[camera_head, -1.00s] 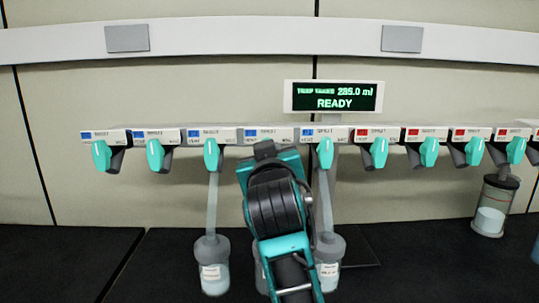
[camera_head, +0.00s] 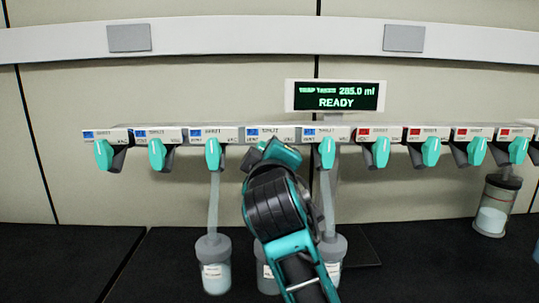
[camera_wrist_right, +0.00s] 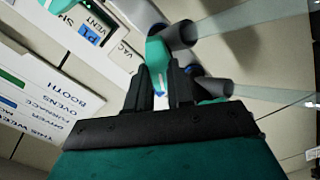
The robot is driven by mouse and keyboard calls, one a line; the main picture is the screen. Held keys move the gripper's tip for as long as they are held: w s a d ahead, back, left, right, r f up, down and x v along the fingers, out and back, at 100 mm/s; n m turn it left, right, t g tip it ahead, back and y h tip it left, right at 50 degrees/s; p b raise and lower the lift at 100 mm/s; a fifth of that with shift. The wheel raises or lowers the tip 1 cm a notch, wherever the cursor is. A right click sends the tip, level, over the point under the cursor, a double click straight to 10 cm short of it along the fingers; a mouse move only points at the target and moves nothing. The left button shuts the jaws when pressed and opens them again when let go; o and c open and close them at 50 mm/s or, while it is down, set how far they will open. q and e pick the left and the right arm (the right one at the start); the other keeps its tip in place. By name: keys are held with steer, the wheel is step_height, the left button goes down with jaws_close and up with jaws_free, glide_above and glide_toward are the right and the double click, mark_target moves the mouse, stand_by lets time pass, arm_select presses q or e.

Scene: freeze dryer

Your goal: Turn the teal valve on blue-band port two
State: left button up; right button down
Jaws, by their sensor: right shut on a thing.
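My right gripper (camera_wrist_right: 160,88) is shut on a teal valve handle (camera_wrist_right: 157,58); the handle shows between the two dark fingers in the wrist view. In the head view my right gripper (camera_head: 262,150) is at the fourth blue-band port (camera_head: 262,134) from the left and hides that port's valve. The other blue-band ports have teal valve handles hanging down, such as the second from the left (camera_head: 157,152) and the third (camera_head: 212,153). The port numbers are too small to read in the head view. My left gripper is not in view.
A display (camera_head: 335,96) reading READY stands above the row. Red-band ports (camera_head: 380,134) continue to the right. Flasks hang below several ports, including one left of my arm (camera_head: 214,265), one right of it (camera_head: 332,255) and one at far right (camera_head: 496,205).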

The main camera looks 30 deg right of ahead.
steer(key=shift+n, duration=0.3)
steer(key=c, duration=1)
jaws_free()
